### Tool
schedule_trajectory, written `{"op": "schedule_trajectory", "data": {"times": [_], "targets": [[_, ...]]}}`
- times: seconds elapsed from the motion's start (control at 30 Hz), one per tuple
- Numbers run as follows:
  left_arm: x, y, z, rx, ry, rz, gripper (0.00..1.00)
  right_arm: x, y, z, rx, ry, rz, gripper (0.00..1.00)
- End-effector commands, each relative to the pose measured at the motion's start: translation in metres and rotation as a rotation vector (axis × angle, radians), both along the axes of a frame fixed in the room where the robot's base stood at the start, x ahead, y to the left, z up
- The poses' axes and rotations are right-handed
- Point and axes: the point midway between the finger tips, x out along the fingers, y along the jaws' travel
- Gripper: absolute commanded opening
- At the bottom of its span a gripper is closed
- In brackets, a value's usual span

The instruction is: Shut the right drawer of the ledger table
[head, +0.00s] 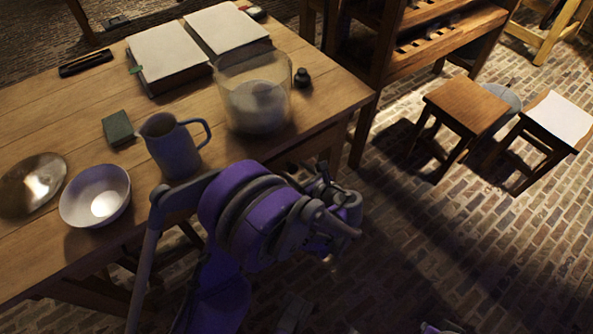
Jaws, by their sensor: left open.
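The ledger table (85,105) is a wooden table filling the left half of the head view. Its near edge runs from the lower left up to the right corner, and a strip of its front (312,147) shows under the top at the right. My left arm covers much of that front, so I cannot make out the right drawer or how far it stands out. My left gripper (338,208) is open and empty, in front of the table's right end and below the top. I cannot tell whether it touches the table.
On the table stand a glass jar (256,105), a blue-grey pitcher (172,148), a white bowl (95,196), a brass dish (30,187) and open books (168,52). Two stools (468,103) stand at the right.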

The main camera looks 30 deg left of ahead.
Motion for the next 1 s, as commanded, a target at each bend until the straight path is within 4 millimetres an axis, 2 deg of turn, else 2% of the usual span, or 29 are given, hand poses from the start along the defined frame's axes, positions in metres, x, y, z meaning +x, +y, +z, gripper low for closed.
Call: {"op": "schedule_trajectory", "data": {"times": [0.3,0.6,0.7,1.0], "targets": [[0.0008,0.0022,-0.0007,0.000,0.000,0.000,0.68,0.0001,0.0000,-0.0003,0.000,0.000,0.000,0.00],[0.0008,0.0020,-0.0007,0.000,-0.001,0.000,0.14,0.0001,0.0000,-0.0003,0.000,0.000,0.000,0.00],[0.0008,0.0020,-0.0007,0.000,-0.001,0.000,0.00,0.0001,0.0000,-0.0003,0.000,0.000,0.000,0.00],[0.0008,0.0019,-0.0007,0.000,-0.001,0.000,0.00,0.0001,0.0000,-0.0003,0.000,0.000,0.000,0.00]]}}
